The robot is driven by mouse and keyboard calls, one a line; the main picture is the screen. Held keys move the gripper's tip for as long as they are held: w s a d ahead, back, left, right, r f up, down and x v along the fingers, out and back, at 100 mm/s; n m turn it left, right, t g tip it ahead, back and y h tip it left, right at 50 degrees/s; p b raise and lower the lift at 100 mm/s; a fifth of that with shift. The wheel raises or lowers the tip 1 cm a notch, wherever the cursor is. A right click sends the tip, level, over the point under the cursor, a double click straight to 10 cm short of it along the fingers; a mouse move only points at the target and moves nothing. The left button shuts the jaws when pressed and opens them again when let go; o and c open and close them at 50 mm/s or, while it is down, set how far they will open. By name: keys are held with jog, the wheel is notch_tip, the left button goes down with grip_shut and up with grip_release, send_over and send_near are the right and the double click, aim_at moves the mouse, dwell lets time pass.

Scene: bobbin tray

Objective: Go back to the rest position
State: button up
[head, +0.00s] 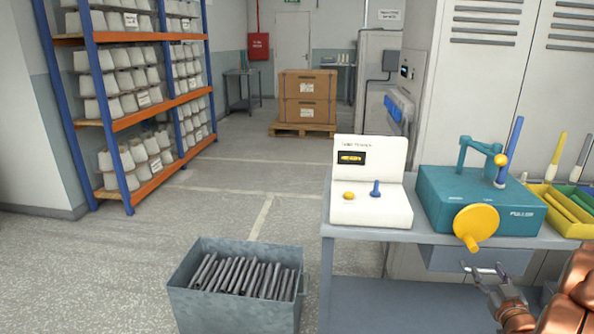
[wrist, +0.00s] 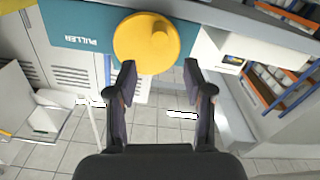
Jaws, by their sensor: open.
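My gripper (head: 487,270) is at the lower right of the head view, in front of the table's front edge and below the yellow crank wheel (head: 476,226) of the teal puller (head: 482,197). In the wrist view my gripper (wrist: 160,85) has its two dark fingers spread apart with nothing between them. The yellow wheel (wrist: 146,43) shows just beyond the fingertips there, and the gap to it is hard to judge. The puller has a blue upright lever with a yellow knob. No rest position is marked in view.
A white device (head: 370,185) with a blue peg stands left of the puller on the grey table (head: 345,232). A yellow bin (head: 568,228) with colored bobbins is at right. A grey crate (head: 235,310) of dark rods stands on the floor at left.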

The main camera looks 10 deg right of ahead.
jog(key=s+a+f+g+y, duration=0.1)
jog(key=a+f+g, duration=0.1)
jog(key=a+g, duration=1.15)
jog(key=s+a+r+n+g+y, duration=0.1)
jog(key=s+a+r+g+y, duration=0.15)
jog(key=s+a, duration=1.1)
jog(key=s+a+r+g+y, duration=0.2)
jog(key=s+a+g, duration=0.2)
jog(key=s+a, duration=1)
notch_tip(320, 180, up, 15)
jog(key=w+a+t+p, duration=0.1)
jog(key=p, duration=1.3)
jog(key=shift+w+r, duration=0.2)
